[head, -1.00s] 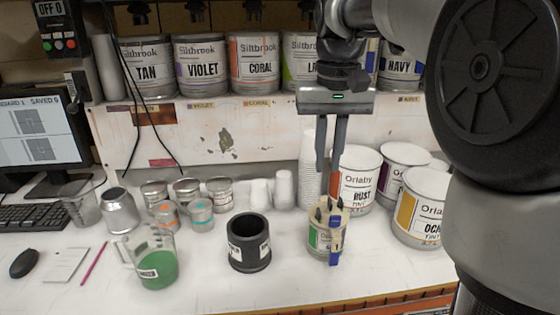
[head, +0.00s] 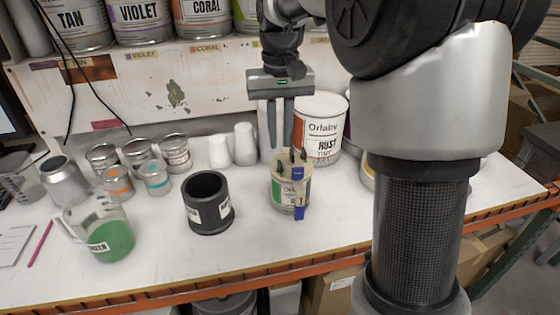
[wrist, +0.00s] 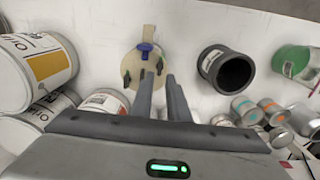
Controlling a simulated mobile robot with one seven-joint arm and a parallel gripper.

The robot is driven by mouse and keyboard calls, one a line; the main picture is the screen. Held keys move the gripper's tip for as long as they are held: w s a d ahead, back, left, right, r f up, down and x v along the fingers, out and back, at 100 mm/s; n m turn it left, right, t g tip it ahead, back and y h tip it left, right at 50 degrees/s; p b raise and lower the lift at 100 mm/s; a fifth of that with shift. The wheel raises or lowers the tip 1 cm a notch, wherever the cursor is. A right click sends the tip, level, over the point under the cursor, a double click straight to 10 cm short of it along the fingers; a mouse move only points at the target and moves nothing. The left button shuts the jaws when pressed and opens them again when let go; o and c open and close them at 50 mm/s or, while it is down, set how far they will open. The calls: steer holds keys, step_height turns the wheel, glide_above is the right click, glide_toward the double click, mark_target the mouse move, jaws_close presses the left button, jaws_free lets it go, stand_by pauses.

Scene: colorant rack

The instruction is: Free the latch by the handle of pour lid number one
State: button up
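A small can (head: 289,196) with a pale lid stands upright near the front of the white bench in the head view. Dark upright latch pieces rise from the lid, and a blue part with a "1" tag hangs at its front. In the wrist view I see the round tan lid (wrist: 133,68) from above, with the blue handle (wrist: 147,48) and dark pieces at its sides. My gripper (head: 280,146) points down just behind and above the lid. Its two fingers are a narrow gap apart with nothing visible between them. I cannot tell whether a finger touches a latch piece.
A black cup (head: 208,203) stands left of the can, with a jug of green liquid (head: 106,232) farther left. A large RUST can (head: 320,128) is close behind. White cups (head: 244,143) stand at the back. The bench in front is clear to its orange edge.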

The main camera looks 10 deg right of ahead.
mark_target(280, 163)
step_height(280, 163, down, 7)
steer(key=shift+r+b, duration=0.1)
steer(key=shift+b, duration=0.25)
jaws_close()
